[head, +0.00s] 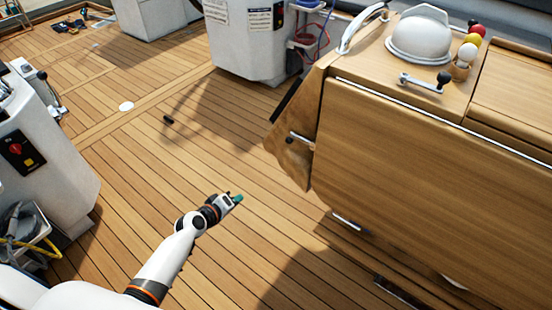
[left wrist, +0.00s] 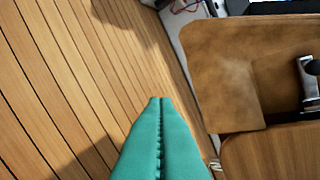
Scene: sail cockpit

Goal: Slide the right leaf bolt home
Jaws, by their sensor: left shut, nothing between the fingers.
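The wooden cockpit table (head: 420,160) stands at the right of the head view, its large leaf panel facing me. A small metal bolt (head: 302,138) sits on the table's narrow left end. In the left wrist view, a metal fitting with a black knob (left wrist: 308,82) shows at the right edge, partly cut off; it looks like this bolt. I cannot tell how far it is slid. My left gripper (head: 238,198), with green fingers, is shut and empty over the deck, left of the table and apart from it. Its fingers (left wrist: 160,101) also fill the lower middle of the wrist view. My right gripper is not in view.
On the table top are a white domed cover (head: 418,38), a crank handle (head: 425,84) and several coloured balls (head: 467,52). White pedestals (head: 245,40) stand behind and at the left (head: 45,150). A small black item (head: 168,120) lies on the mostly clear deck.

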